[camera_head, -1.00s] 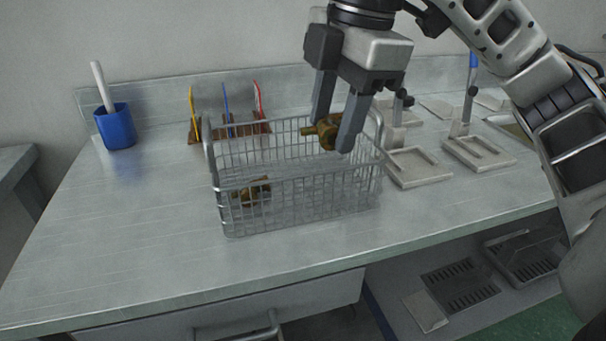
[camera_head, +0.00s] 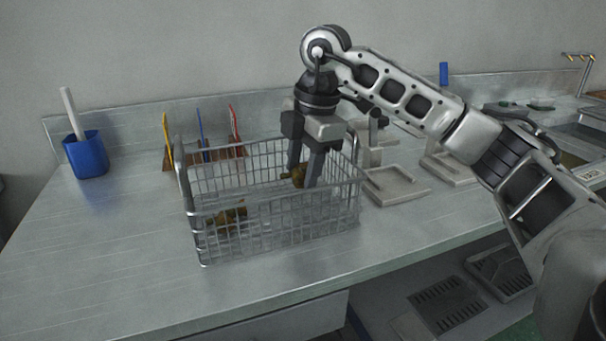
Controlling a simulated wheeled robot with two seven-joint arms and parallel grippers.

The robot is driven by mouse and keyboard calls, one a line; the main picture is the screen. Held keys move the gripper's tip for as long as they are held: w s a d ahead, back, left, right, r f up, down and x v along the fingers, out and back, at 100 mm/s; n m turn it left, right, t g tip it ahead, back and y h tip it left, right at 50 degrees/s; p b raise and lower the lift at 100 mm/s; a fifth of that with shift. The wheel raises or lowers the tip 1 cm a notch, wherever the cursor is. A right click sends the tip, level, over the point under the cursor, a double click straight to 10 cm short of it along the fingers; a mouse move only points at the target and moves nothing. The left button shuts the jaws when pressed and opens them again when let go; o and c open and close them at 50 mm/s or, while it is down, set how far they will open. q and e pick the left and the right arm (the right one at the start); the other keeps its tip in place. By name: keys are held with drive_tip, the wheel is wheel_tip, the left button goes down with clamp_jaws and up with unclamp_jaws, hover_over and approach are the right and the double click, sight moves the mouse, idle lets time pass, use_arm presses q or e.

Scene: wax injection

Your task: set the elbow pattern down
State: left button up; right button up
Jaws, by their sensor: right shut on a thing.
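The elbow pattern (camera_head: 297,175) is a small brown-gold piece between the fingers of my right gripper (camera_head: 303,178). The gripper is shut on it and points down inside the wire basket (camera_head: 277,243), toward its right half. The basket's wires partly cover the piece and fingertips, so I cannot tell whether the piece touches the basket floor. Another brown-gold piece (camera_head: 230,219) lies in the basket's left front part. My left gripper is not in view.
A blue cup (camera_head: 87,156) with a white stick stands at the back left. Several colored-handled tools (camera_head: 202,140) stand behind the basket. Grey fixtures (camera_head: 396,187) stand close to its right. The table's left front (camera_head: 100,260) is clear.

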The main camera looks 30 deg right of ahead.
drive_tip(key=shift+f, duration=0.75)
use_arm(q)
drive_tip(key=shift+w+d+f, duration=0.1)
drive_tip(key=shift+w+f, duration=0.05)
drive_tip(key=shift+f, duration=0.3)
use_arm(e)
drive_tip(key=shift+f, duration=0.1)
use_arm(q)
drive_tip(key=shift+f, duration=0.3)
use_arm(e)
drive_tip(key=shift+f, duration=0.4)
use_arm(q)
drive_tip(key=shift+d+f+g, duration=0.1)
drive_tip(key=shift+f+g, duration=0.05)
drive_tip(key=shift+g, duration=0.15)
use_arm(e)
drive_tip(key=shift+f, duration=0.1)
